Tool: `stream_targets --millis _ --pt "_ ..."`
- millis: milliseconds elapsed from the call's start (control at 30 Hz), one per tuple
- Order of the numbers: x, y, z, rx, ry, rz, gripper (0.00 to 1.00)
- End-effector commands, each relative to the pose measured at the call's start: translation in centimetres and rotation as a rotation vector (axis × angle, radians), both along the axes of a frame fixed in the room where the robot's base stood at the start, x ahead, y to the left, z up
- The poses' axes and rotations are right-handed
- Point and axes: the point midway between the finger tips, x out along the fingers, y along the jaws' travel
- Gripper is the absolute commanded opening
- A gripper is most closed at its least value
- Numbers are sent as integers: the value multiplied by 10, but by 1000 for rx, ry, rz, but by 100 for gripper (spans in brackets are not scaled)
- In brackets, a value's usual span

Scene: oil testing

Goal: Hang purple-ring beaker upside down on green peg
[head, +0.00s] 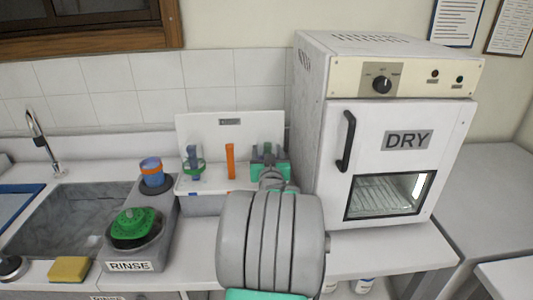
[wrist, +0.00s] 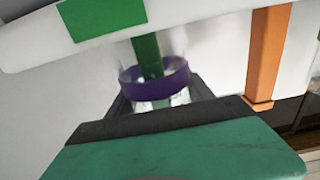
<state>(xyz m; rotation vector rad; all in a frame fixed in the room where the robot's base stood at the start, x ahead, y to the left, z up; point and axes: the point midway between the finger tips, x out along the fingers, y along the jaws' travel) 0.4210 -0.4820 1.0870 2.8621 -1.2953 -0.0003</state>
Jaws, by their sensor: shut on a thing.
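The purple-ring beaker (wrist: 153,83) is between my gripper's dark fingers (wrist: 160,102) in the wrist view, and my gripper is shut on it. Its clear glass is hard to make out. The green peg (wrist: 147,52) lines up with the ring and seems to run inside it; I cannot tell how far the beaker is over the peg. In the head view my teal gripper (head: 270,170) is at the right end of the white drying rack (head: 229,125), where the arm largely hides the beaker and peg.
An orange peg (head: 230,160) stands bare mid-rack. A green-ring beaker (head: 194,167) is on the rack's left peg. A blue beaker with an orange ring (head: 152,172) stands on the rinse unit (head: 130,266). The DRY oven (head: 390,180) stands close on the right.

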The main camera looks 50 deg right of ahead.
Motion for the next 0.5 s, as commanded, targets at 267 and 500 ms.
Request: stream_targets --millis 267,500 --pt "0 0 -1 -1 -1 0 64" --pt "0 0 -2 -1 -1 0 84"
